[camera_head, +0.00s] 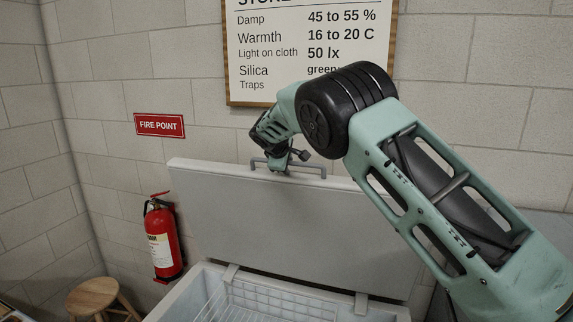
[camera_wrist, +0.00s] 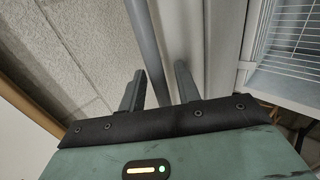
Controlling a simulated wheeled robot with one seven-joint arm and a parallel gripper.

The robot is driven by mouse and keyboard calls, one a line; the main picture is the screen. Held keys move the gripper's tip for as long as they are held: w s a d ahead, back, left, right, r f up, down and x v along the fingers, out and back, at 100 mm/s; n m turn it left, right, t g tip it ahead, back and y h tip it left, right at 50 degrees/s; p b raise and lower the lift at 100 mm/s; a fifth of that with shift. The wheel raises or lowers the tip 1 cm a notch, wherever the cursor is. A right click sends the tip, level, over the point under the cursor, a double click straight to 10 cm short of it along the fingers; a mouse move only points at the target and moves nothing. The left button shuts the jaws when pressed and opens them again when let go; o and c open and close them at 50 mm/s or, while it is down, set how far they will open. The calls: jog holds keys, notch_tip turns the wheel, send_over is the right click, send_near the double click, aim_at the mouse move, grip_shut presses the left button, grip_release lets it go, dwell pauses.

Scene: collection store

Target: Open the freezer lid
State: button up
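The freezer lid (camera_head: 290,215) stands raised, nearly upright, above the chest freezer (camera_head: 185,305). Its grey handle (camera_head: 312,172) runs along the top edge of the lid. My gripper (camera_head: 279,163) is at the handle, reaching down from above. In the wrist view the handle bar (camera_wrist: 146,40) passes between the two fingers of my gripper (camera_wrist: 160,88). The fingers stand apart, wider than the bar, with a gap visible on the right side. The lid's face also shows in the wrist view (camera_wrist: 222,50). The fingertips are too small in the head view to judge contact.
A white wire basket (camera_head: 265,302) is inside the open freezer. A framed notice (camera_head: 310,50) and a fire point sign (camera_head: 159,125) are on the wall behind the lid.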

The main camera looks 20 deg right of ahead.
jog(key=shift+s+a+r+b, duration=0.25)
jog(key=shift+a+r+b, duration=0.05)
jog(key=shift+a+b, duration=0.15)
jog(key=b+v, duration=0.7)
jog(key=v, duration=0.9)
jog(key=shift+s+r, duration=0.15)
jog(key=shift+r, duration=0.05)
jog(key=shift+d, duration=0.15)
jog(key=s+a+f+m+g+y+b, duration=0.1)
jog(key=s+a+f+g+y+b, duration=0.3)
jog(key=s+f, duration=0.6)
jog(key=s+a+f+y+b, duration=0.2)
jog(key=s+a+f, duration=0.3)
jog(key=s+f, duration=0.55)
jog(key=s+f+g+b, duration=0.1)
jog(key=s+f, duration=0.3)
jog(key=s, duration=0.5)
jog(key=s+f+m+g+b, duration=0.1)
jog(key=s+f+b, duration=0.1)
jog(key=s+f, duration=0.3)
jog(key=s+f+g+b, duration=0.1)
jog(key=s+f, duration=0.4)
jog(key=s, duration=0.7)
jog(key=shift+s+d+m+g+y+b, duration=0.3)
jog(key=shift+s+d+b, duration=0.05)
jog(key=shift+s+d, duration=0.05)
